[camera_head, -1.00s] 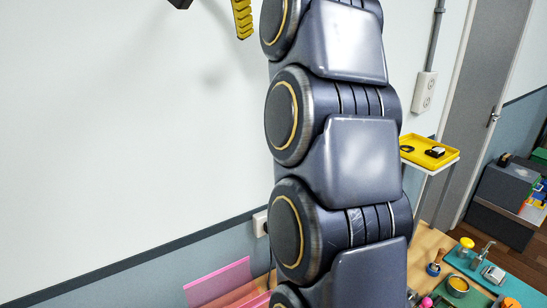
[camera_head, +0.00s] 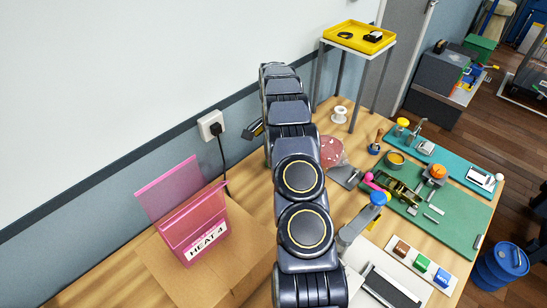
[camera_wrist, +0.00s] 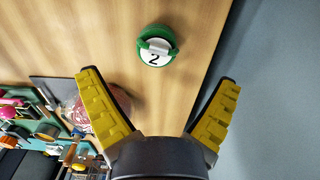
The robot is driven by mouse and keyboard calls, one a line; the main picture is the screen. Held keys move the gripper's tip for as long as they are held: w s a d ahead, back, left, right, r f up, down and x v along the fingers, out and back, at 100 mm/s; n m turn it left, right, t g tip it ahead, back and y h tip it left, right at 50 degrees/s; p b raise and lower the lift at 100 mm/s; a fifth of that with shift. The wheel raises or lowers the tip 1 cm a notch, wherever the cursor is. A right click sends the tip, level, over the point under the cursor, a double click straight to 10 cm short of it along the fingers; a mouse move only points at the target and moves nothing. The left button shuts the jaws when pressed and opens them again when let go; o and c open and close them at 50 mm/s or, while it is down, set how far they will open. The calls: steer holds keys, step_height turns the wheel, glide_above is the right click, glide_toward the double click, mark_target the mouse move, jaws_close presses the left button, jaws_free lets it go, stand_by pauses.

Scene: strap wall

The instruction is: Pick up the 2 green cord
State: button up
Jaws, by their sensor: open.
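The green cord (camera_wrist: 155,31) is a round green coil with a white disc marked "2" in the wrist view. It lies on the wooden table (camera_wrist: 110,45) near the wall. My gripper (camera_wrist: 159,80) is open and empty, its yellow-padded fingers spread wide. In the picture the cord appears just beyond the fingertips, between their two lines, and apart from both. In the head view I cannot make out the green cord; my arm covers much of the table there. Part of a gripper finger (camera_head: 253,130) shows left of my arm, near the wall.
A wall outlet with a black plug (camera_head: 213,128) is near the gripper. A red coil (camera_head: 331,150), a white spool (camera_head: 340,115) and a green mat (camera_head: 455,215) with several tools lie right. A yellow tray (camera_head: 345,33) stands on legs behind.

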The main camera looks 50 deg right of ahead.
steer(key=f, duration=0.7)
steer(key=shift+s+d+f, duration=0.15)
steer(key=shift+s+d, duration=0.05)
steer(key=c, duration=1.2)
